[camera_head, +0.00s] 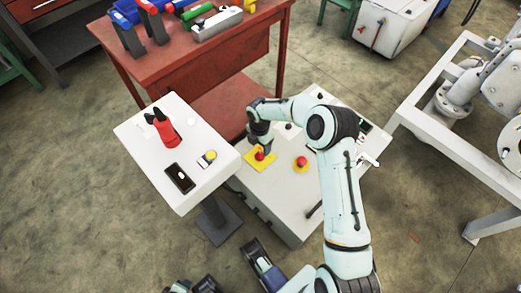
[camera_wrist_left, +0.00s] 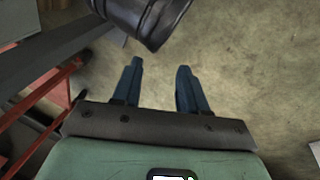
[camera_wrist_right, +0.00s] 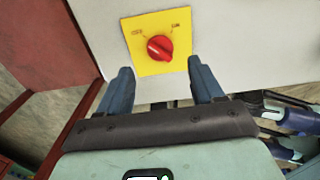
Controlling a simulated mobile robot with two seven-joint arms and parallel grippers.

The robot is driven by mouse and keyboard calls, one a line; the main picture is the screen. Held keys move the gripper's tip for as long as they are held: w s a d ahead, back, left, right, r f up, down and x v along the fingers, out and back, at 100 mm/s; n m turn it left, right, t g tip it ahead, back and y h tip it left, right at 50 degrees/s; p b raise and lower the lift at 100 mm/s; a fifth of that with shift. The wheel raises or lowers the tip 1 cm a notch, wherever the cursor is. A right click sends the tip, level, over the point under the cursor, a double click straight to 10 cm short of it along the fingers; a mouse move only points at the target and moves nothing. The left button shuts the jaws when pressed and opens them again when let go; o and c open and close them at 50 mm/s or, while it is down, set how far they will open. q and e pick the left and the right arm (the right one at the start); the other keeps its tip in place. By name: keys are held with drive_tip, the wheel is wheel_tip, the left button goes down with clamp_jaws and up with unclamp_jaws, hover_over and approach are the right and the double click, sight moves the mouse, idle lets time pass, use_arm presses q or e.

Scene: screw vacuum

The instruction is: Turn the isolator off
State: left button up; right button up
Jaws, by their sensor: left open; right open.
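The isolator is a red rotary knob (camera_wrist_right: 160,47) on a yellow square plate (camera_wrist_right: 138,63), set on a light grey cabinet panel. In the head view the red knob (camera_head: 259,154) sits at the cabinet's left part, close to my right gripper (camera_head: 264,147). In the right wrist view my right gripper (camera_wrist_right: 157,80) is open, with the knob just beyond and between its fingertips; I see no contact. The knob's grip ridge points toward the lower right. My left gripper (camera_wrist_left: 160,65) is open and empty over the floor. It shows only partly at the bottom of the head view.
A white pedestal panel (camera_head: 150,150) with a red-handled tool (camera_head: 163,127) stands to the left. A red workbench (camera_head: 180,60) is behind. Bare floor lies front left.

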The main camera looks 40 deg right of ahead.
sight(260, 154)
use_arm(q)
drive_tip(key=s+r, duration=0.1)
drive_tip(key=s+d+r+g+p, duration=0.1)
drive_tip(key=shift+s+d+h, duration=0.15)
drive_tip(key=shift+s+h, duration=0.15)
drive_tip(key=shift+s, duration=0.05)
use_arm(e)
wheel_tip(260, 154, up, 7)
drive_tip(key=shift+r, duration=0.15)
